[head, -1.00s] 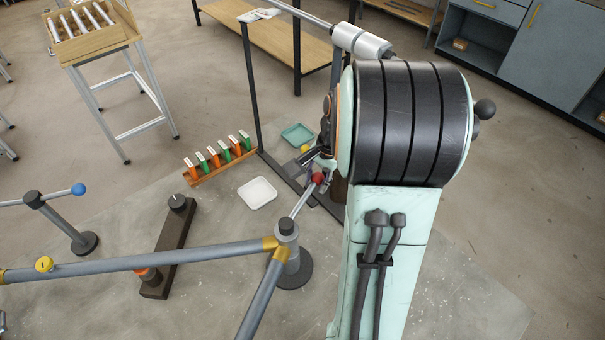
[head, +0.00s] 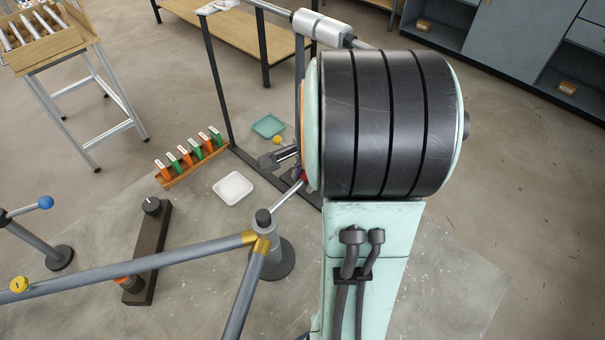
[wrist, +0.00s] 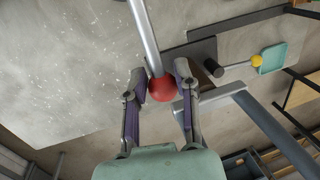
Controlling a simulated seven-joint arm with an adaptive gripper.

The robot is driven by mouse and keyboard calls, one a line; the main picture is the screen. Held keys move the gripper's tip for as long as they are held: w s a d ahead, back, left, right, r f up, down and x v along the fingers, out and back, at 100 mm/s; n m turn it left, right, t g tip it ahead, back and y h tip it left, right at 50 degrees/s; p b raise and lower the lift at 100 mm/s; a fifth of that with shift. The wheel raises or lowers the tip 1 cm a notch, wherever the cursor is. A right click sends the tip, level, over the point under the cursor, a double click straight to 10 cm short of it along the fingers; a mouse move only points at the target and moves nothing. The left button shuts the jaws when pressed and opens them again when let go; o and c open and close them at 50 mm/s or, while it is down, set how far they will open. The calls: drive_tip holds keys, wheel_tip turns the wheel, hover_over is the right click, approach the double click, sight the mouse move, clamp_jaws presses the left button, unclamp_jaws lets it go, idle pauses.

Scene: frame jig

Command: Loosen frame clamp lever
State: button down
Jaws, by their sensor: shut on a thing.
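The clamp lever is a silver rod (head: 287,199) running from the dark cap of a grey post (head: 265,228) up and right to a red ball knob (wrist: 162,89). In the wrist view the red knob sits between the two fingers of my gripper (wrist: 160,84), which is shut on it. The rod (wrist: 146,35) extends from the knob toward the top of the wrist view. In the head view my arm hides most of the gripper and nearly all of the knob.
Grey frame tubes (head: 150,260) with yellow collars meet at the post. Another lever with a blue knob (head: 45,202) stands at left.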

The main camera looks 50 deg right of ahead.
drive_tip(key=shift+s+d, duration=0.1)
drive_tip(key=shift+d, duration=0.05)
drive_tip(key=c, duration=1.1)
unclamp_jaws()
drive_tip(key=r, duration=0.4)
drive_tip(key=s+r, duration=0.1)
drive_tip(key=r, duration=0.3)
drive_tip(key=s+r, duration=0.1)
drive_tip(key=r, duration=0.3)
drive_tip(key=shift+s, duration=0.15)
